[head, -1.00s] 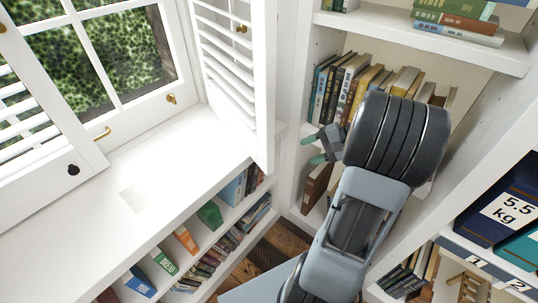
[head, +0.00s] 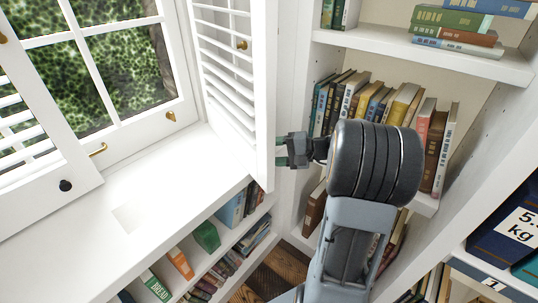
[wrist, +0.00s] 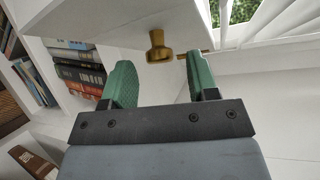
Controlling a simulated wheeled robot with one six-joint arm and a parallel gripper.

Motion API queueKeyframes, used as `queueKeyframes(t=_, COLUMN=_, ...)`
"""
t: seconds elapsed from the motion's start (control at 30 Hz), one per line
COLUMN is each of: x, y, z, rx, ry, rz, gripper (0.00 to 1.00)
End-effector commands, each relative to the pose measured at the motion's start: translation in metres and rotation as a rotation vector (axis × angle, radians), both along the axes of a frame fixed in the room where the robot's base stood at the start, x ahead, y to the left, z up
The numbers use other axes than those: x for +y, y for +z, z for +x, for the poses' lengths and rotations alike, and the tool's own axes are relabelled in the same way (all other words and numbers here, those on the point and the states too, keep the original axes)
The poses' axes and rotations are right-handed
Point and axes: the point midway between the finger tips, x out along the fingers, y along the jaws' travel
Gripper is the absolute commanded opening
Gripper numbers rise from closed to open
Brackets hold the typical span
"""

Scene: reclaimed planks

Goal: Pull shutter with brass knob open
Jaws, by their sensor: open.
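The white louvered shutter (head: 228,75) at the right of the window stands swung out from it, with a brass knob (head: 242,45) on its louvered face. My gripper (head: 282,152) is at the lower right of this shutter, close to its outer edge. In the wrist view, the open green fingers (wrist: 163,82) stand either side of a brass knob (wrist: 158,45) on a white panel (wrist: 130,22). I cannot tell whether both views show the same knob.
A left shutter (head: 25,160) carries a black knob (head: 65,185). The white sill (head: 150,195) below the window is clear. A bookcase with books (head: 380,98) stands close behind my gripper. Low shelves with books (head: 205,237) run under the sill.

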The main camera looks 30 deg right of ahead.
Motion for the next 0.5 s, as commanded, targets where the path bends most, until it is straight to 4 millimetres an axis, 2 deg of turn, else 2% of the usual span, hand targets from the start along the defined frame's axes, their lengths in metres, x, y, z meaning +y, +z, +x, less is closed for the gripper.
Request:
queueKeyframes(t=0.2, x=0.013, y=-0.004, z=0.01, rx=0.001, ry=0.0, rz=0.001, gripper=0.54)
queueKeyframes(t=0.5, x=0.016, y=-0.004, z=0.012, rx=0.001, ry=-0.001, rz=0.0, gripper=0.54)
